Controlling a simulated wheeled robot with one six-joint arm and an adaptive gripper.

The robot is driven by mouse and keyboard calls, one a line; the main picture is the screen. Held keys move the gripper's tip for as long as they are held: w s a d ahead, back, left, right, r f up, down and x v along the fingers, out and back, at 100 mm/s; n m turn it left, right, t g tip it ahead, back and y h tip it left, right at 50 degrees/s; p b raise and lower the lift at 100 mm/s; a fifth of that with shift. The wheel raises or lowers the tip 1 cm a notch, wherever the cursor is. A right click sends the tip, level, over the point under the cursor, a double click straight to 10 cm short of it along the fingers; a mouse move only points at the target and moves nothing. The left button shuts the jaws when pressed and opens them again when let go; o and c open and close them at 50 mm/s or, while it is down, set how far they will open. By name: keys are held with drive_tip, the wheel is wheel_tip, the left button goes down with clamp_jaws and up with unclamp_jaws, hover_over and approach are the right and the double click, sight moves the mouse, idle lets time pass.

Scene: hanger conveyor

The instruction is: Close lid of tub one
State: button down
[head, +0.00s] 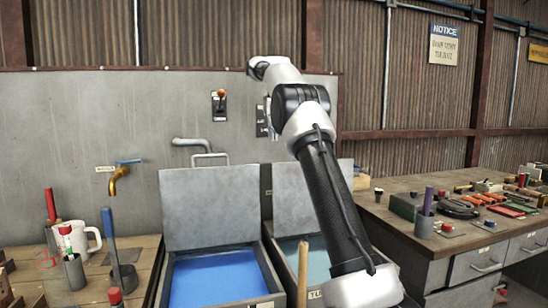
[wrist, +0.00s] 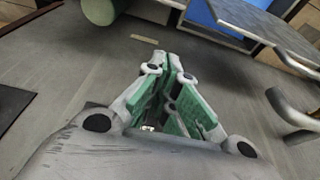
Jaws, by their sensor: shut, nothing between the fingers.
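In the head view the left tub (head: 267,262) holds bright blue liquid, and its grey lid (head: 210,208) stands upright at the back, open. The right tub (head: 290,255) holds teal liquid; its lid (head: 291,205) is also up, partly hidden by my arm. The tub labels are cut off or too small to read, so I cannot tell which is tub one. My gripper (wrist: 172,65) is shut and empty in the wrist view, its green-padded fingers together. Blue shows beyond it at the top, beside a grey panel edge (wrist: 262,25). The gripper is not distinguishable in the head view.
A bent grey pipe (wrist: 290,108) lies to the right of my gripper. The wall has a pipe spout (head: 192,142), a brass tap (head: 118,178) and a red-knobbed lever (head: 219,103). Workbenches with a mug (head: 88,238) and tools flank the tubs.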

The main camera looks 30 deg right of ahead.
wheel_tip(320, 180, down, 9)
drive_tip(key=s, duration=0.1)
drive_tip(key=shift+s+a+r, duration=0.15)
drive_tip(key=shift+s+a, duration=0.05)
drive_tip(key=shift+a, duration=0.05)
drive_tip(key=shift+s, duration=0.15)
idle(0.4)
